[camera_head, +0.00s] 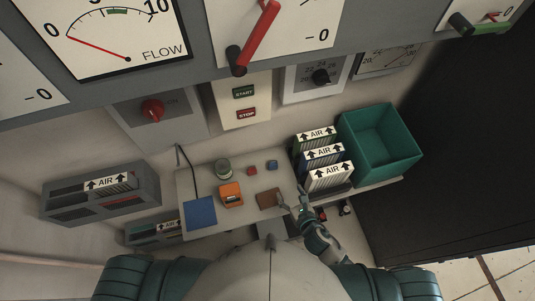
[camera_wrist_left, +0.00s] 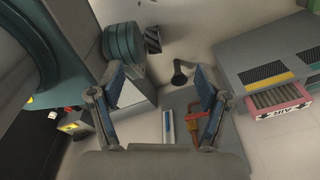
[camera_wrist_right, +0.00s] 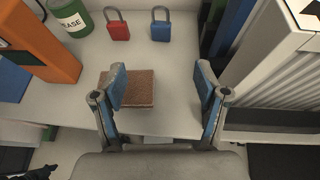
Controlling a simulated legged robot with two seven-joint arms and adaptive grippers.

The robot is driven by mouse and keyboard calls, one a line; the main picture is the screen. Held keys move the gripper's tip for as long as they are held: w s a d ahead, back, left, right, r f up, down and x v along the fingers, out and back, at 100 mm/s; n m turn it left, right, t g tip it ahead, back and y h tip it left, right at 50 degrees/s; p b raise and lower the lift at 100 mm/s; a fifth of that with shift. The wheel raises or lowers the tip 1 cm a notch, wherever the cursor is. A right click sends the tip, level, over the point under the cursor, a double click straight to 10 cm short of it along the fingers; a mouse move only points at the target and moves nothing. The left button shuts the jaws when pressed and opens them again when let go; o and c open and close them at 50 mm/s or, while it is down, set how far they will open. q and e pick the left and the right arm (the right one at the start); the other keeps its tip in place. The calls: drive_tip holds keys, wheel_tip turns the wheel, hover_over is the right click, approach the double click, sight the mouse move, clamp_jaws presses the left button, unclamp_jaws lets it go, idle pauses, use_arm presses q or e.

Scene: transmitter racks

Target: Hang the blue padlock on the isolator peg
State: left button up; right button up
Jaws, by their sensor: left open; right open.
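The blue padlock (camera_head: 272,165) stands on the grey shelf at the foot of the wall, right of a red padlock (camera_head: 252,171). In the right wrist view the blue padlock (camera_wrist_right: 161,29) shows its shackle upward, beyond the fingertips. My right gripper (camera_head: 293,198) is open and empty at the shelf's front right, short of the padlock. My left gripper (camera_wrist_left: 161,82) is open and empty, away from the shelf items; it is not visible in the head view. A red rotary knob (camera_head: 153,110) sits on a grey wall box; I cannot make out the peg clearly.
A brown block (camera_wrist_right: 140,88) lies near my right fingers. An orange device (camera_head: 231,194), a green can (camera_head: 223,170) and a blue pad (camera_head: 201,212) are farther left. AIR filters (camera_head: 323,155) and a green bin (camera_head: 382,145) stand right. Gauge panels overhang above.

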drive_tip(key=w+a, duration=0.1)
drive_tip(key=w, duration=0.1)
approach(272, 164)
drive_tip(key=shift+w+d+f, duration=0.15)
drive_tip(key=shift+w+d, duration=0.05)
drive_tip(key=shift+w, duration=0.4)
drive_tip(key=x, duration=0.3)
drive_tip(key=shift+w+a, duration=0.15)
drive_tip(key=shift+a, duration=0.05)
drive_tip(key=shift+w+a+f, duration=0.15)
drive_tip(key=shift+w+a, duration=0.1)
drive_tip(key=x, duration=0.3)
drive_tip(key=shift+w+a+f, duration=0.2)
drive_tip(key=shift+w+a, duration=0.05)
drive_tip(key=shift+a, duration=0.1)
drive_tip(key=shift+w+f, duration=0.25)
drive_tip(key=shift+w, duration=0.2)
drive_tip(key=shift+d, duration=0.25)
drive_tip(key=shift+s, duration=0.1)
drive_tip(key=c, duration=0.8)
drive_tip(key=shift+a, duration=0.1)
drive_tip(key=c, duration=0.5)
use_arm(q)
drive_tip(key=shift+s+d+f, duration=0.1)
drive_tip(key=shift+s, duration=0.3)
use_arm(e)
drive_tip(key=shift+a, duration=0.15)
drive_tip(key=shift+r, duration=0.15)
